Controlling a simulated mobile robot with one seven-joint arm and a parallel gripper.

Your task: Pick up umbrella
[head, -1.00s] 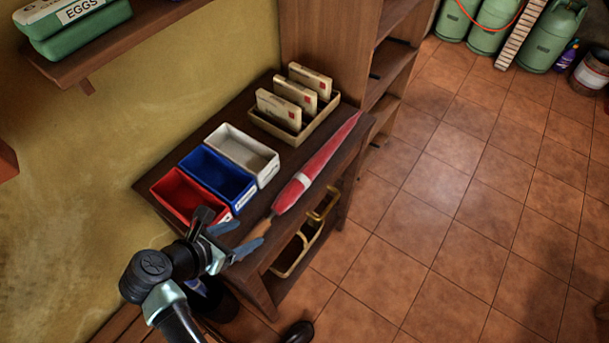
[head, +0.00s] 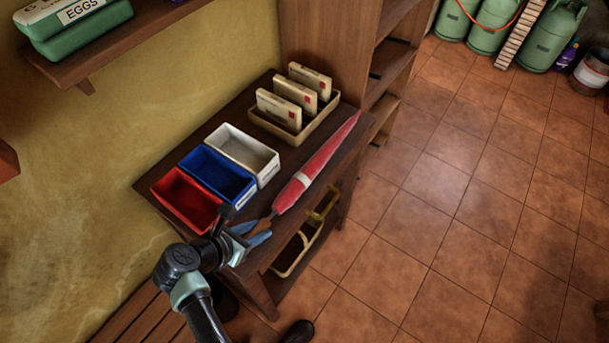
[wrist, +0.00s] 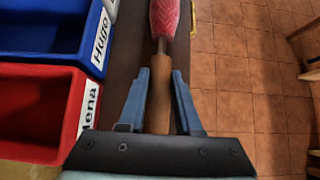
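The umbrella (head: 314,170) is folded, red with a white band, and has a wooden handle. It lies lengthwise along the right side of the dark wooden table top, its handle towards me. In the wrist view the handle (wrist: 159,98) runs between the blue fingers of my gripper (wrist: 161,80). In the head view my gripper (head: 250,233) is at the table's near end. The umbrella still seems to rest on the table; the handle's near end is hidden.
Red (head: 186,216), blue (head: 238,200) and white (head: 266,178) bins stand left of the umbrella. A tray (head: 318,125) with several cards stands at the back. A tall shelf (head: 330,50) rises behind the table. Tiled floor (head: 430,220) is open to the right.

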